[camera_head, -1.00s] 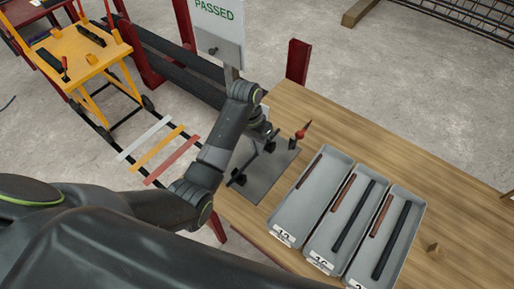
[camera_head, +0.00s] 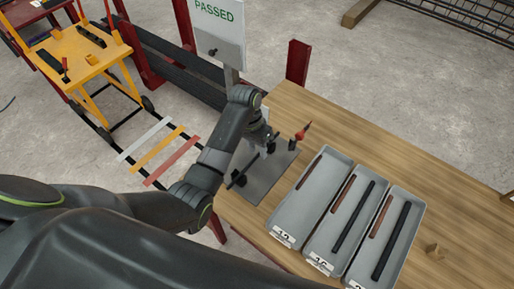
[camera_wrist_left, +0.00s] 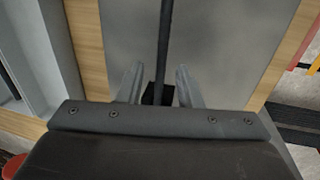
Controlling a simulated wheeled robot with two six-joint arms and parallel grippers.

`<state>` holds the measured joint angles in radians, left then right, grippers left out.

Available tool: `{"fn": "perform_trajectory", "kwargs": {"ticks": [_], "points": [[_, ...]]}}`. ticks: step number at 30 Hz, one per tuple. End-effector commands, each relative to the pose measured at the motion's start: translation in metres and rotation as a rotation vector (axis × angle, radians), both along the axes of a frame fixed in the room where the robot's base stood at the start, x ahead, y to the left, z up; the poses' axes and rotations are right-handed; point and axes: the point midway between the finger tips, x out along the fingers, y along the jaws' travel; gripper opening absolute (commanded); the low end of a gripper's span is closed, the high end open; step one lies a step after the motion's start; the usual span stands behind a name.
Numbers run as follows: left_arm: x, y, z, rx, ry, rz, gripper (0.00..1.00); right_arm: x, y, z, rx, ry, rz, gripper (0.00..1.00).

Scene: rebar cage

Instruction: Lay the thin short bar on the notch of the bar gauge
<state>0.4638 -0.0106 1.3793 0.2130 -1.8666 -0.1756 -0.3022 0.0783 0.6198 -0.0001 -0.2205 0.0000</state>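The bar gauge is a grey plate (camera_head: 264,183) with black supports on the wooden table. A thin dark bar (camera_head: 250,168) stretches over the plate; in the left wrist view it (camera_wrist_left: 165,38) runs away from between the fingers. A black block (camera_wrist_left: 157,94) shows under or beside its near end; whether the bar rests in the notch cannot be told. My left gripper (camera_head: 268,141) is low at the far part of the gauge. In the left wrist view its fingers (camera_wrist_left: 158,86) stand apart on both sides of the bar, with gaps. My right gripper is not visible.
Three grey trays (camera_head: 286,239) with brown and black bars stand right of the gauge. A red-tipped pointer (camera_head: 302,132) sticks up at its far edge. A "PASSED" sign (camera_head: 217,28) stands behind.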

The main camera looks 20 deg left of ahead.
Motion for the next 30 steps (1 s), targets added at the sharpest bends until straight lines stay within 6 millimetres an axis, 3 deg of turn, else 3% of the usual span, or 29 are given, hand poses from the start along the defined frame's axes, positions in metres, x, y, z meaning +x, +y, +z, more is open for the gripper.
{"fn": "perform_trajectory", "kwargs": {"ticks": [5, 8, 15, 22, 30], "points": [[0.003, 0.005, 0.024, 0.002, -0.007, 0.000, 0.32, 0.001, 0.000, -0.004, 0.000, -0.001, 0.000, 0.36], [0.005, 0.009, 0.048, 0.001, -0.008, 0.000, 0.32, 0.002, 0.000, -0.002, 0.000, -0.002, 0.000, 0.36], [0.006, 0.015, 0.085, 0.001, 0.000, 0.001, 0.32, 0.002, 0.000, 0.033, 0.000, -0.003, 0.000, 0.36], [0.007, 0.019, 0.109, 0.000, 0.000, 0.001, 0.32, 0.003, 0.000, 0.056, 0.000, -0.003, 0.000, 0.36], [0.008, 0.022, 0.118, 0.000, 0.000, 0.001, 0.32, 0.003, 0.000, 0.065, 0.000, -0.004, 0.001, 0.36]]}}
